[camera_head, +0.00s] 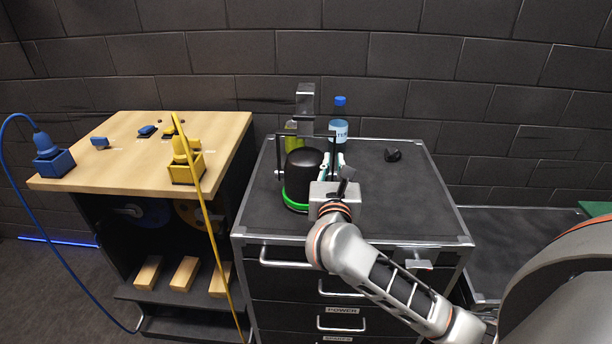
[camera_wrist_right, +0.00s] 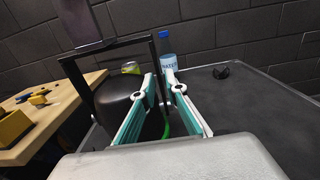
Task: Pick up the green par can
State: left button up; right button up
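The green par can (camera_head: 303,168), a black rounded body with a bright green ring at its base, stands on the dark cabinet top. A thin black yoke (camera_head: 279,158) rises around it, with a grey clamp (camera_head: 305,103) above. In the right wrist view the black body (camera_wrist_right: 112,97) lies mostly left of my fingers. My right gripper (camera_wrist_right: 162,80) is open at the can's right side, its teal fingers on either side of the yoke's right arm. A piece of the green ring (camera_wrist_right: 166,124) shows between them. Contact cannot be told. My left gripper is not in view.
A water bottle (camera_head: 338,125) and a yellow-green can (camera_head: 291,136) stand close behind the par can. A small black object (camera_head: 393,155) lies to the right. A wooden table (camera_head: 110,170) with blue and yellow connectors is left.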

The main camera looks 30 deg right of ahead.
jog(key=shift+x, duration=1.35)
grip_shut()
jog(key=shift+r, duration=0.15)
jog(key=shift+r, duration=0.1)
notch_tip(320, 180, up, 20)
jog(key=p, duration=0.2)
jog(key=shift+s, duration=0.1)
